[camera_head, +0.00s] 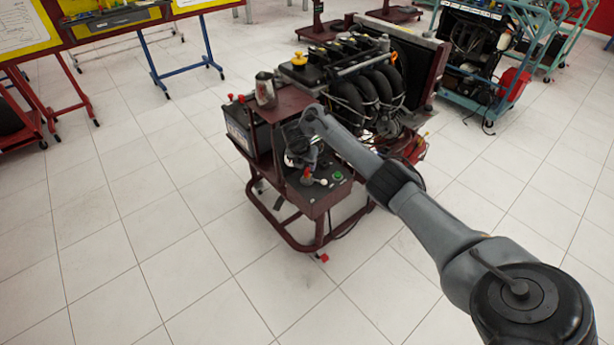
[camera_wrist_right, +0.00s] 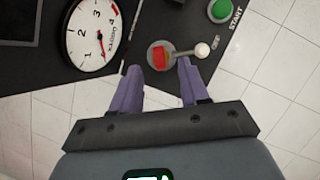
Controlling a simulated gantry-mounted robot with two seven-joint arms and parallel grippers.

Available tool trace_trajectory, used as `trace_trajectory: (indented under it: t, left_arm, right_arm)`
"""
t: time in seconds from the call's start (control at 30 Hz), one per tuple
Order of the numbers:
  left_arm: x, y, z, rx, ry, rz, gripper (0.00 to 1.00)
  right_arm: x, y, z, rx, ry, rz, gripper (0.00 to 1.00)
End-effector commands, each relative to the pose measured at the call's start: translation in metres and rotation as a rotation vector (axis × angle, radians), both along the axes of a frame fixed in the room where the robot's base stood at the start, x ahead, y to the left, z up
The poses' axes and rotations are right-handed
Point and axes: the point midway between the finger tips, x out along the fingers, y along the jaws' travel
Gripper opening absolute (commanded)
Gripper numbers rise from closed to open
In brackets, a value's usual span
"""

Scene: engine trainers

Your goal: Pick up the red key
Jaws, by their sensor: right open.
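The red key (camera_wrist_right: 160,57) sits in a round grey switch on the dark control panel, seen in the right wrist view. In the head view the red key (camera_head: 306,173) is a small red spot on the panel at the front of the engine trainer. My right gripper (camera_wrist_right: 158,72) is open, its two purple fingertips on either side of the switch's near edge; I cannot tell whether they touch it. In the head view my right gripper (camera_head: 302,160) is small and partly hidden by its own arm. My left gripper is not in view.
A lever with a white knob (camera_wrist_right: 202,50) lies just right of the key, close to the right fingertip. A green start button (camera_wrist_right: 220,10) and a dial gauge (camera_wrist_right: 93,32) flank it. The engine (camera_head: 365,90) stands behind the panel; tiled floor (camera_head: 130,230) is clear at left.

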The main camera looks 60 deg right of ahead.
Motion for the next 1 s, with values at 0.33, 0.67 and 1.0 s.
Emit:
trace_trajectory:
  t: [0.33,0.67,1.0]
  left_arm:
    - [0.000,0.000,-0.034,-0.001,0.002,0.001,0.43]
    - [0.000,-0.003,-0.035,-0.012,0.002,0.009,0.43]
    - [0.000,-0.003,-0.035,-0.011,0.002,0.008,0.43]
  right_arm:
    - [0.004,-0.011,-0.043,0.002,0.000,-0.001,0.45]
    - [0.005,-0.015,-0.047,0.000,0.000,0.001,0.45]
    - [0.005,-0.014,-0.047,0.000,0.000,0.001,0.00]
